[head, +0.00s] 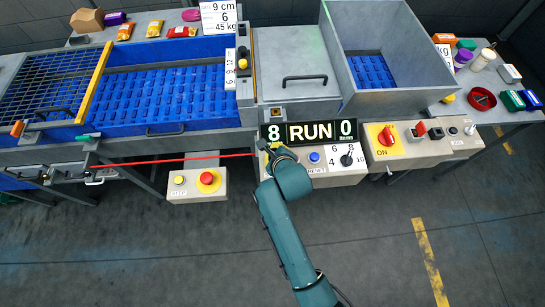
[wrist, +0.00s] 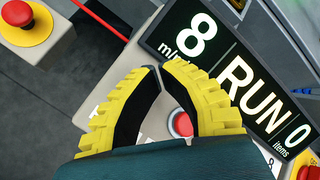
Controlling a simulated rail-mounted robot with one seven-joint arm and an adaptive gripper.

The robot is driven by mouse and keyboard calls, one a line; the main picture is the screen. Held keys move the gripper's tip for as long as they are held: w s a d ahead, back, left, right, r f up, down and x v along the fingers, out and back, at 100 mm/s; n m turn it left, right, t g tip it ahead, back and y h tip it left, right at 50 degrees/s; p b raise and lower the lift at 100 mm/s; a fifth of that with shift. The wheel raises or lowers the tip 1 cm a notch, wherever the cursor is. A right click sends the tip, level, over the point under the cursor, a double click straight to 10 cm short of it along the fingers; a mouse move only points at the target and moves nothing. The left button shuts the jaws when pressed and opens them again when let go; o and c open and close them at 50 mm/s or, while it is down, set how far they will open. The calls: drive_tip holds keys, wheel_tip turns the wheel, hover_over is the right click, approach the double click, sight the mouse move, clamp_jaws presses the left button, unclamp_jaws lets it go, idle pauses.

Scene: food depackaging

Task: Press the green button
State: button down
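No green button shows in either view. In the head view my gripper (head: 271,148) is over the left part of the control panel (head: 325,174), just below the display (head: 310,132) reading 8, RUN and 0, and hides that part. In the wrist view the yellow ribbed fingertips (wrist: 159,68) come together at the display's lower left edge, with nothing seen held between them. A red button (wrist: 182,124) shows in the gap between the finger bodies. I cannot tell whether the tips touch the panel.
A red emergency stop (head: 207,179) on a yellow ring sits on a separate box to the left. A blue button (head: 314,157) and a black knob (head: 346,160) are right of my gripper. A red switch (head: 386,135) is farther right. Open floor lies in front.

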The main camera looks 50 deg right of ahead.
drive_tip(key=shift+r, duration=0.1)
wheel_tip(320, 180, up, 5)
drive_tip(key=p, duration=0.4)
drive_tip(key=shift+p, duration=0.3)
idle(0.9)
